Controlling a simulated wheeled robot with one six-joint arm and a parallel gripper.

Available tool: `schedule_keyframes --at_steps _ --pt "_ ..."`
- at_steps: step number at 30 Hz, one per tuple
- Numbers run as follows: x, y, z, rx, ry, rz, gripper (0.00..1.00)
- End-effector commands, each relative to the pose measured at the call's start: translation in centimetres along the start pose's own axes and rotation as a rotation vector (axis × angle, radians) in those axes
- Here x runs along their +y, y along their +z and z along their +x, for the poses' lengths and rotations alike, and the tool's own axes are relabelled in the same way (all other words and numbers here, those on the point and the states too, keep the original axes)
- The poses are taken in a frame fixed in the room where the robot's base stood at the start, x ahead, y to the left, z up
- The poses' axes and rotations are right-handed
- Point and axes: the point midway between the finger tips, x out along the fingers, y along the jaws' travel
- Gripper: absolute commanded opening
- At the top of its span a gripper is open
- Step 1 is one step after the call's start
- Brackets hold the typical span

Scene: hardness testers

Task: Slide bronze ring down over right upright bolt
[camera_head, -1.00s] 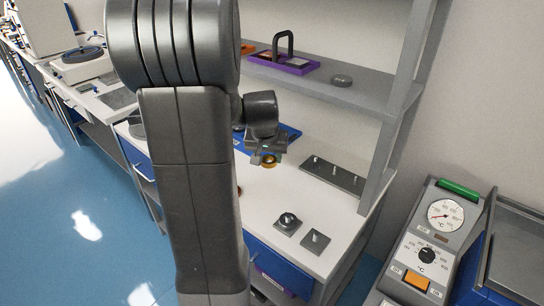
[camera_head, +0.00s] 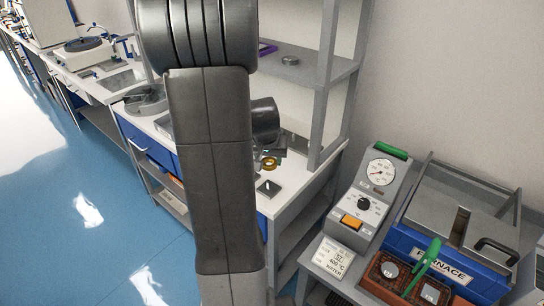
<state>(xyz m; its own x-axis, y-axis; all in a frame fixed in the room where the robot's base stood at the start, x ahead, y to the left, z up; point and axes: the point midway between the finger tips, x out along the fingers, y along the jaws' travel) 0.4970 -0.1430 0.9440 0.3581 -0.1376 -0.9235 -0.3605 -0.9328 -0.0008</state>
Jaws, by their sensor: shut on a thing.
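The bronze ring (camera_head: 269,163) is a small yellow-brown ring held by my gripper (camera_head: 271,158), just right of my arm. The jaws are shut on it, and their tips are small and hard to make out. A dark square plate with an upright bolt (camera_head: 267,184) stands on the white bench, slightly below the ring in the picture. The ring appears to be above and apart from this bolt, though the depth between them is hard to judge. My arm hides the bench to the left, where the other bolt plate stood in the earlier frame.
The bench (camera_head: 290,205) is free at its front right corner. A grey shelf post (camera_head: 326,100) rises close behind my gripper. A grey puck (camera_head: 290,60) lies on the shelf. To the right stand a control box (camera_head: 362,205) with a dial and a blue furnace (camera_head: 440,250).

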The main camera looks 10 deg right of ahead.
Motion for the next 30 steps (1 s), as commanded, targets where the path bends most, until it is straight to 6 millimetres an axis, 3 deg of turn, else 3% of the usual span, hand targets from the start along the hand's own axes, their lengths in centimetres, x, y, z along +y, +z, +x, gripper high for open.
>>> schedule_keyframes --at_steps 18,30 --pt "0.0 1.9 4.6 -0.001 0.0 0.0 0.15" --pt "0.0 2.0 4.9 0.0 0.0 0.0 0.15"
